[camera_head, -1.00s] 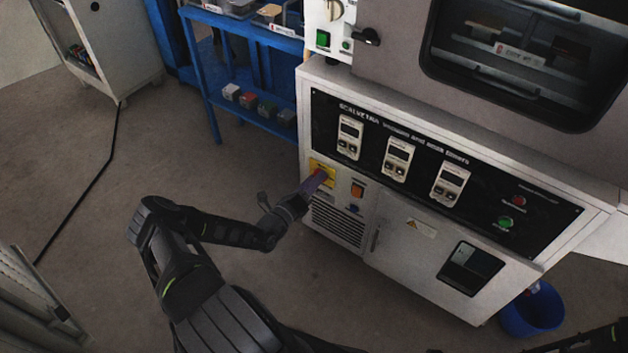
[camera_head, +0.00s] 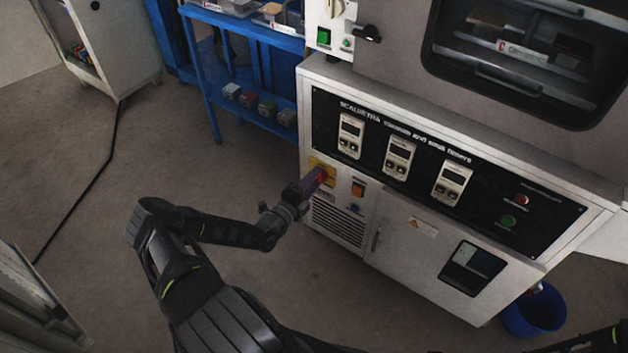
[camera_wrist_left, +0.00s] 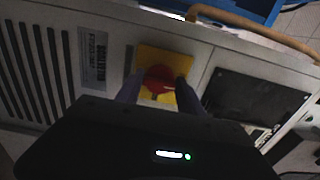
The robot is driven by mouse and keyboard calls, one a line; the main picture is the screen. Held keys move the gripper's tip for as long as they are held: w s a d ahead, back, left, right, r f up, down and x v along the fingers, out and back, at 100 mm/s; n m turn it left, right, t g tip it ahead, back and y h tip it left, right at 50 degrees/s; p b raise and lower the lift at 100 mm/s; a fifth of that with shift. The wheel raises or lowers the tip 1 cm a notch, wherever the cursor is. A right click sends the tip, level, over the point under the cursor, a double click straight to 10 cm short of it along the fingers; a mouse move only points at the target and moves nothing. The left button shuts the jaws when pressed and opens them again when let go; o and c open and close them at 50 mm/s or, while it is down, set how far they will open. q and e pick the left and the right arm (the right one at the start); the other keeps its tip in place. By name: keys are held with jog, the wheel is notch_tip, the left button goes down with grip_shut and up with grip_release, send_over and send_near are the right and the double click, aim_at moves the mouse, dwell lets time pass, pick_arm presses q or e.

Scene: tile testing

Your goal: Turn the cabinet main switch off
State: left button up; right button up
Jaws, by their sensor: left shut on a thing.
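The main switch is a red rotary knob (camera_wrist_left: 158,80) on a yellow plate (camera_wrist_left: 150,57) on the cabinet front, seen in the left wrist view. In the head view the yellow plate (camera_head: 320,164) shows at the cabinet's left edge, and the knob is mostly hidden behind the gripper. My left gripper (camera_head: 318,180) is at the knob, and its two fingers (camera_wrist_left: 158,88) sit on either side of it, shut on it. My right gripper is not in view; only a piece of dark arm shows at the lower right.
A blue shelf (camera_head: 205,85) stands to the left. A blue bucket (camera_head: 533,312) is on the floor at right.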

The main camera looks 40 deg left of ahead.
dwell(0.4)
pick_arm(q)
jog(key=o, duration=1.4)
jog(key=shift+s+p, duration=0.6)
jog(key=shift+s, duration=3.3)
